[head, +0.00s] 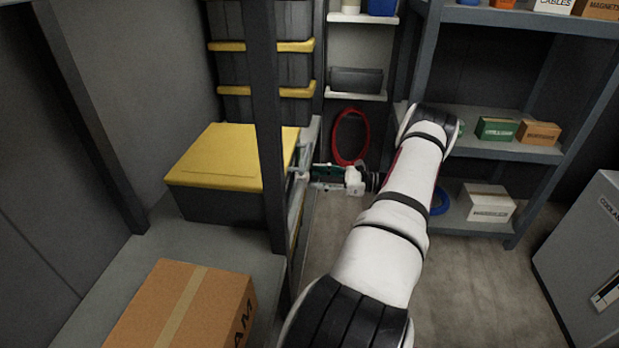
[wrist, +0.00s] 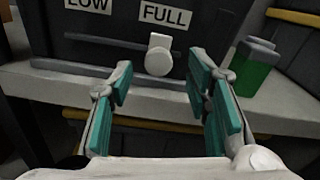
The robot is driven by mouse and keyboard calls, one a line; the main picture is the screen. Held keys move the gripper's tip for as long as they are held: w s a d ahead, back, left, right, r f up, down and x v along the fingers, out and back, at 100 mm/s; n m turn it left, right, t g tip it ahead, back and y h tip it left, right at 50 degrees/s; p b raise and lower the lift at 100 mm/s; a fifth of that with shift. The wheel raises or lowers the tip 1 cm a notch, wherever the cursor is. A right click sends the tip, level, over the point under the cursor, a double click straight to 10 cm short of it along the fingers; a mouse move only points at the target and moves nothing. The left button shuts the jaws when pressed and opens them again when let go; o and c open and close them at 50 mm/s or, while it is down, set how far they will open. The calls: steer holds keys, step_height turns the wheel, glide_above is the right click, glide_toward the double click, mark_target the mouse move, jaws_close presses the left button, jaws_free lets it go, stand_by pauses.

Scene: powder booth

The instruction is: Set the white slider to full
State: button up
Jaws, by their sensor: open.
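The white slider (wrist: 159,56) is a small white block with a round knob on the front of a dark panel (wrist: 110,48) in the wrist view. It sits below the FULL label (wrist: 165,14). A slot (wrist: 100,41) runs left from it under the LOW label (wrist: 88,4). My gripper (wrist: 158,74) is open, its teal-padded fingers spread to the left and right of the knob. I cannot tell whether either fingertip touches it. In the head view my gripper (head: 325,178) points left at the shelf behind the dark post; the slider cannot be made out there.
A green bottle (wrist: 254,66) stands right of the panel on the pale shelf (wrist: 50,85). In the head view, a yellow-lidded bin (head: 225,155), a cardboard box (head: 180,305) and a dark upright post (head: 268,120) are on the left. Open floor (head: 470,280) lies right of my arm.

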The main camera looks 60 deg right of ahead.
steer(key=v, duration=0.8)
steer(key=shift+s, duration=0.1)
stand_by(0.3)
